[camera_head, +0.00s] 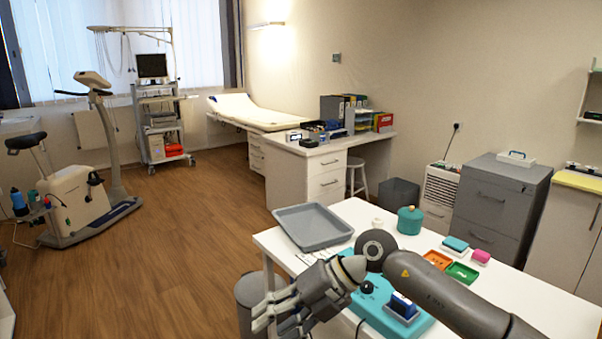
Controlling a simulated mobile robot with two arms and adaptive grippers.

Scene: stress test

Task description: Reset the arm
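My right arm (440,292) comes in from the lower right, over the white table, and bends to the left. Its gripper (268,318) is over the table's left front edge with its fingers pointing left. The fingers look spread apart, and nothing shows between them. My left arm and gripper are not in view.

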